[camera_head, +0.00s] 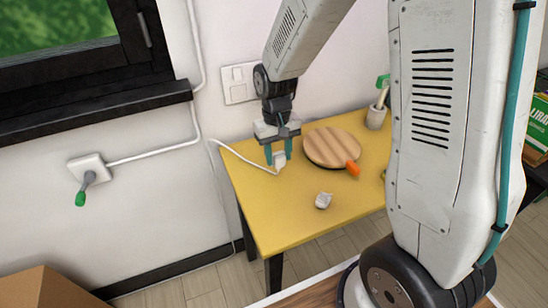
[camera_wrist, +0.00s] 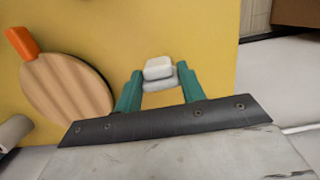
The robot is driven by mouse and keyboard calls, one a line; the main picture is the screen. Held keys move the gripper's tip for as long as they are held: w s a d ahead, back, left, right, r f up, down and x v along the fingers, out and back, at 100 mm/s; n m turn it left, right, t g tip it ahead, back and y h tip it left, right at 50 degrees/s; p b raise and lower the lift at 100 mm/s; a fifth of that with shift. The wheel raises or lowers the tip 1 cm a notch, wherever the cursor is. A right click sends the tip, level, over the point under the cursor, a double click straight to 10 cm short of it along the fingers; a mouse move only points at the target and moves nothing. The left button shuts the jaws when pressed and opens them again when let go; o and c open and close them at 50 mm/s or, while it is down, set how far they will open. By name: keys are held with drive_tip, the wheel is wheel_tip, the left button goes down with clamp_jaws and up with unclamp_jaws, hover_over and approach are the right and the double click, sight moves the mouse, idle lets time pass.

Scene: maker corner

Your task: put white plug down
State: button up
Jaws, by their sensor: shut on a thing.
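The white plug (camera_head: 279,161) is between the teal fingers of my gripper (camera_head: 278,156), over the left part of the yellow table (camera_head: 265,219). A white cord runs to it from the wall side. In the wrist view the white plug (camera_wrist: 158,68) shows as a rounded block at the fingertips of my gripper (camera_wrist: 160,74), with the yellow tabletop behind it. My gripper is shut on the plug. I cannot tell whether the plug touches the tabletop.
A round wooden board (camera_head: 331,146) with an orange end (camera_head: 353,169) lies right of my gripper. A small white object (camera_head: 323,200) lies nearer the front edge. The table's front left is clear.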

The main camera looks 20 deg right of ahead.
sight(278, 165)
drive_tip(key=shift+f, duration=1.65)
drive_tip(key=shift+f, duration=0.1)
drive_tip(key=shift+f, duration=0.5)
drive_tip(key=o, duration=1.1)
drive_tip(key=shift+c, duration=0.2)
drive_tip(key=shift+r, duration=0.1)
